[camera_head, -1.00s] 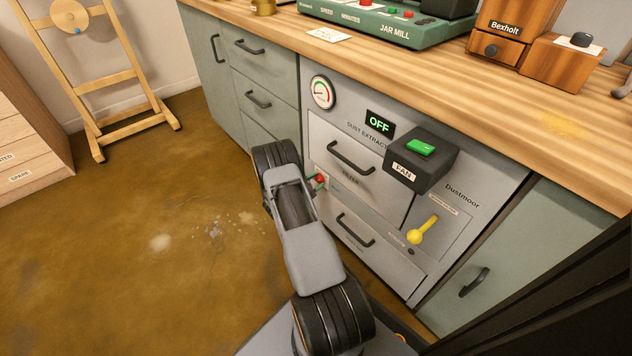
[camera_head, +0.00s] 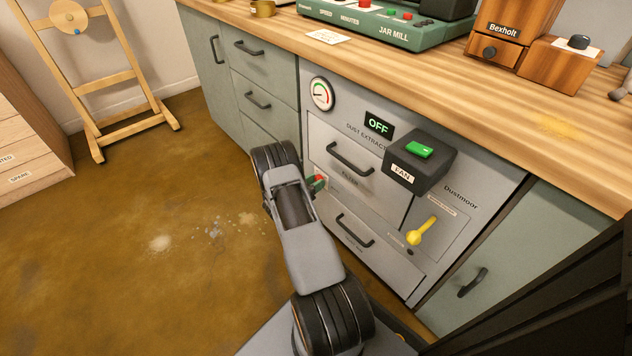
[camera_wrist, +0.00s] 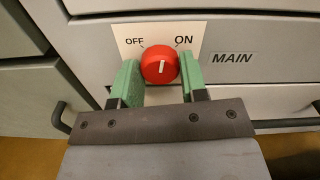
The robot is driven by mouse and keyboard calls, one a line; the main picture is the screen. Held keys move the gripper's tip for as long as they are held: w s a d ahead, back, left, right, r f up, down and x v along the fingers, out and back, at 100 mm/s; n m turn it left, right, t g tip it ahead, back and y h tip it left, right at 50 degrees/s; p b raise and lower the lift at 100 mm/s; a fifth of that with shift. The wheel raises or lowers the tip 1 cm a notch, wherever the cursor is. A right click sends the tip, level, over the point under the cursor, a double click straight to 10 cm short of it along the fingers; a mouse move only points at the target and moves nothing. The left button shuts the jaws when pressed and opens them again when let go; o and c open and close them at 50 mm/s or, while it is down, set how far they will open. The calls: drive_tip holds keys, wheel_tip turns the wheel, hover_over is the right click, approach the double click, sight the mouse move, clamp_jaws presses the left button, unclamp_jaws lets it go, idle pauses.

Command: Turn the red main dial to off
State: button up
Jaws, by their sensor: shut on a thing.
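The red main dial (camera_wrist: 158,66) sits on a white plate marked OFF at upper left and ON at upper right, with MAIN printed to the right.
The dust extractor's front (camera_head: 400,215) carries drawer handles, a display reading OFF (camera_head: 378,124), a fan box with a green switch (camera_head: 419,150) and a yellow lever (camera_head: 422,230). The wooden worktop (camera_head: 450,75) overhangs above.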

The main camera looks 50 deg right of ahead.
drive_tip(key=n+p, duration=0.1)
drive_tip(key=n, duration=0.9)
drive_tip(key=shift+a+f, duration=0.1)
drive_tip(key=shift+n, duration=0.5)
drive_tip(key=o, duration=0.9)
drive_tip(key=shift+o, duration=0.2)
drive_tip(key=w+a+p, duration=0.1)
drive_tip(key=a+p, duration=0.2)
drive_tip(key=a, duration=1)
drive_tip(key=shift+w+a, duration=0.25)
drive_tip(key=shift+a, duration=0.05)
